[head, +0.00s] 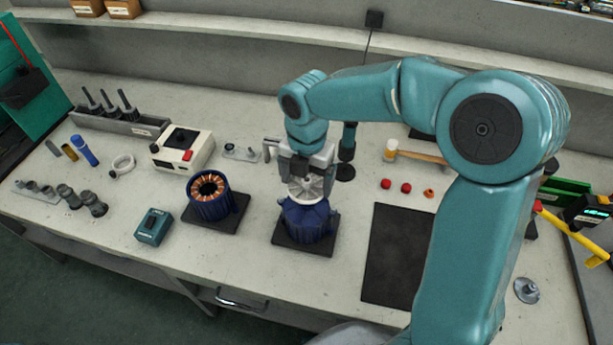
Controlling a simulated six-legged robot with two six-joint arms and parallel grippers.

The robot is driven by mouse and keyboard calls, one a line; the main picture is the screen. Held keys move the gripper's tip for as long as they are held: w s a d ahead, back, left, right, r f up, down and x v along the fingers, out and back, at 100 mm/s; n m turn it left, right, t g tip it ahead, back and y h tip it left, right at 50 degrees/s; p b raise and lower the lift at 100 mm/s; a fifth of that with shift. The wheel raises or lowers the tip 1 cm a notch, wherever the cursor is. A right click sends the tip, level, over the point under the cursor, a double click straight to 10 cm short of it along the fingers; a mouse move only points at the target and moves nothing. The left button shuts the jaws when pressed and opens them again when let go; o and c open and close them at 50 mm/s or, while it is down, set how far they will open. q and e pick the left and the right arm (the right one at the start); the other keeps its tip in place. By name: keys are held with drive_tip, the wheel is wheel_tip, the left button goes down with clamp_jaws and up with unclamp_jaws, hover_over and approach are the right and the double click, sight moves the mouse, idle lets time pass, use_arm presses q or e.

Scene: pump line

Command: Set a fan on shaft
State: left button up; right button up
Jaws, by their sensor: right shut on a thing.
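My right gripper (306,170) is shut on a light grey fan (307,188). It holds the fan from above, directly over a blue motor housing (308,222). The fan is at the top of the housing; I cannot tell whether it touches. The shaft is hidden behind the fan and gripper. The blue housing stands upright on a dark square pad (291,246). A second blue motor body (208,197) with copper windings stands open on another dark pad to the left. My left gripper is not in view.
A black mat (392,262) lies bare to the right of the housing. A teal box (153,227), a cream device (182,149) and several grey metal parts (80,199) lie to the left. A mallet (412,155) and red caps (395,186) lie behind the mat.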

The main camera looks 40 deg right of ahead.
drive_tip(key=shift+f+b, duration=0.5)
drive_tip(key=shift+f, duration=0.25)
idle(1.2)
drive_tip(key=shift+f+b, duration=0.3)
drive_tip(key=shift+f, duration=0.2)
drive_tip(key=o, duration=0.5)
drive_tip(key=shift+r, duration=0.15)
wheel_tip(320, 180, up, 8)
drive_tip(key=p, duration=0.7)
drive_tip(key=shift+s, duration=0.1)
